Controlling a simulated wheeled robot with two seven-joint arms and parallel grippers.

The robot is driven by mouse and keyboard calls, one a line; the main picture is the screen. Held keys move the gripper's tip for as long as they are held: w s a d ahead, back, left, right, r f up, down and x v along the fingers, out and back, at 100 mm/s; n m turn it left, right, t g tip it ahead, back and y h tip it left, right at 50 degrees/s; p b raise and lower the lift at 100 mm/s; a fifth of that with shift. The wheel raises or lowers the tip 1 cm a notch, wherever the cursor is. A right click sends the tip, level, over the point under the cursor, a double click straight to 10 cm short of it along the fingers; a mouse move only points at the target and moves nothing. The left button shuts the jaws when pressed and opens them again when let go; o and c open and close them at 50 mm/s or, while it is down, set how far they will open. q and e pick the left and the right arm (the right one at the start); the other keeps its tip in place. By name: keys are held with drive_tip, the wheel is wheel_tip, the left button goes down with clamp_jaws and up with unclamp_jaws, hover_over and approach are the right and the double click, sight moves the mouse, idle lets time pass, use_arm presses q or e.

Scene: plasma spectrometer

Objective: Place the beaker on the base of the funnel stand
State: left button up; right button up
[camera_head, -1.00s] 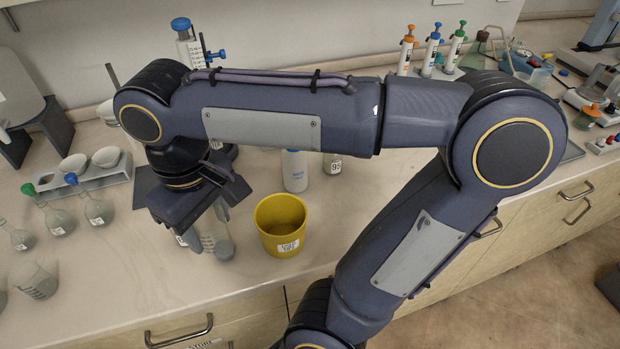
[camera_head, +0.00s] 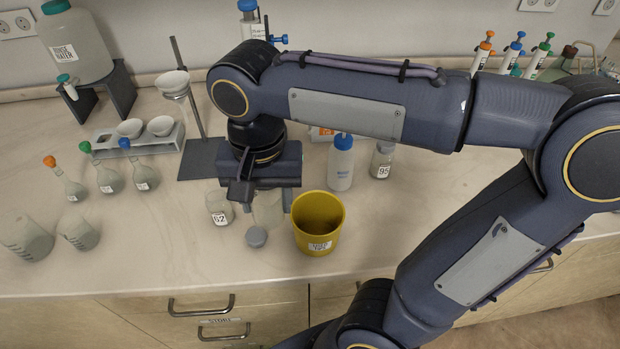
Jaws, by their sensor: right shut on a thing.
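The funnel stand has a dark flat base (camera_head: 200,160) with an upright rod and a white funnel (camera_head: 173,84); it stands left of my right arm, and the bare left part of its base shows. My right gripper (camera_head: 244,192) points down, to the right of that base, shut on a clear glass vessel (camera_head: 268,208) that seems to be the beaker. The gripper and wrist hide most of this vessel, so its tilt and height above the counter cannot be told. My left gripper is not in view.
A jar labelled 62 (camera_head: 219,208), a grey lid (camera_head: 256,237) and a yellow bin (camera_head: 318,222) are close to the gripper. Flasks (camera_head: 108,178), a rack (camera_head: 140,142) and two glass beakers (camera_head: 78,230) are at left.

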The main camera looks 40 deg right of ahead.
drive_tip(key=m, duration=0.1)
drive_tip(key=a+m, duration=0.1)
drive_tip(key=shift+w+a+f+m, duration=0.25)
drive_tip(key=shift+w+m, duration=0.15)
drive_tip(key=shift+w, duration=0.1)
drive_tip(key=shift+m, duration=0.3)
drive_tip(key=w+d+f, duration=0.2)
drive_tip(key=d, duration=0.1)
drive_tip(key=w+d+f, duration=0.6)
drive_tip(key=shift+d+f, duration=0.15)
drive_tip(key=shift+w+d+f, duration=0.25)
drive_tip(key=shift+w+f, duration=0.05)
drive_tip(key=shift+f, duration=0.15)
drive_tip(key=f, duration=0.3)
drive_tip(key=shift+w+d+f, duration=0.15)
drive_tip(key=shift+w+d, duration=0.1)
drive_tip(key=shift+d, duration=0.05)
drive_tip(key=shift+f, duration=0.3)
